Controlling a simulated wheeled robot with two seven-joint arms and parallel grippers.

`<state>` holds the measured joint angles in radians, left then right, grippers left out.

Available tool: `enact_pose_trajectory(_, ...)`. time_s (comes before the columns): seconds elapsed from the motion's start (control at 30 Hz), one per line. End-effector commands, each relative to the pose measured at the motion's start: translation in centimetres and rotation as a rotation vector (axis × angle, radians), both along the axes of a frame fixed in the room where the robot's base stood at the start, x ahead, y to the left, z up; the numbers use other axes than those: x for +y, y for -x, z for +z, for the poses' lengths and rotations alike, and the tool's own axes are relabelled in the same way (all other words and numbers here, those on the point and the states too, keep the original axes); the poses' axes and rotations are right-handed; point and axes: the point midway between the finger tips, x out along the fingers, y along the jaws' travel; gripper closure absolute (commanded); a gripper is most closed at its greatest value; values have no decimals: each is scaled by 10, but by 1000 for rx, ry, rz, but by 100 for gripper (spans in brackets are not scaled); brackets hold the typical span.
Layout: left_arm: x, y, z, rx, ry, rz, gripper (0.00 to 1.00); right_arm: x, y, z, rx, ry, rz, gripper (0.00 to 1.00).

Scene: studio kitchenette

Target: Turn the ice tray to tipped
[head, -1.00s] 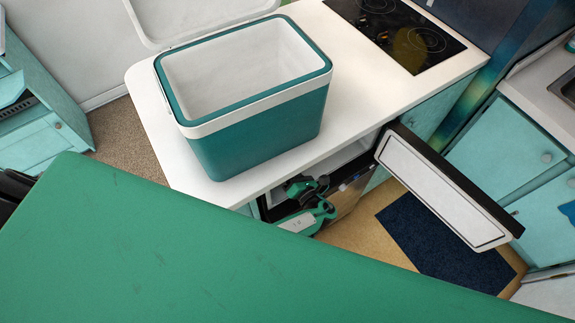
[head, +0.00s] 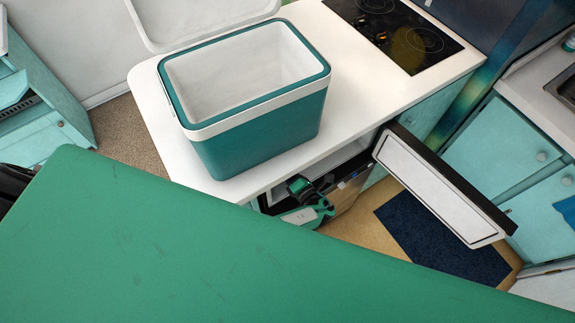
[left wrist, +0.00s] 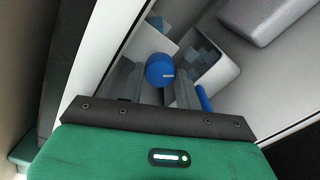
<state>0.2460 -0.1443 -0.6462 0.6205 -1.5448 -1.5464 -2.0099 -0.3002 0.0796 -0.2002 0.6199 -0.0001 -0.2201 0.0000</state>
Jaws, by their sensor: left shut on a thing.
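In the left wrist view, a blue round knob (left wrist: 160,68) sits between the two grey fingers of my left gripper (left wrist: 156,82), which is shut on it. I take the knob for the grip of the ice tray; the fingers hide much of the tray, and I cannot tell its tilt. To the right is a white open box with grey-blue cubes in it (left wrist: 207,66). In the head view my left wrist (head: 308,208) reaches into an open compartment under the counter; its fingers and the tray are hidden there. My right gripper is not in view.
The compartment's door (head: 435,188) stands open to the right of my wrist. Above, a teal cooler (head: 262,135) with a raised lid stands on the white counter (head: 350,105), near a black cooktop (head: 395,32). A dark blue mat (head: 440,240) lies on the floor.

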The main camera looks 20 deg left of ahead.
Motion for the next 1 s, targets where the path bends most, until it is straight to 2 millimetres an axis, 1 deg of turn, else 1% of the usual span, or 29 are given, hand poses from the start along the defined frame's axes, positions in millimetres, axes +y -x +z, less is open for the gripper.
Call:
enact_pose_trajectory(0.57, 0, -1, 1, 11, -12, -1, 89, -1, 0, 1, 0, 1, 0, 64)
enact_pose_trajectory(0.6, 0, -1, 1, 11, -12, -1, 60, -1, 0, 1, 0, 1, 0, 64)
enact_pose_trajectory(0.67, 0, -1, 1, 11, -12, -1, 49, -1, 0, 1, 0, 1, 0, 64)
enact_pose_trajectory(0.7, 0, -1, 1, 11, -12, -1, 44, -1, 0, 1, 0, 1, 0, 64)
enact_pose_trajectory(1.0, 1, -1, 0, 13, -12, 0, 44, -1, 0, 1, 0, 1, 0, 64)
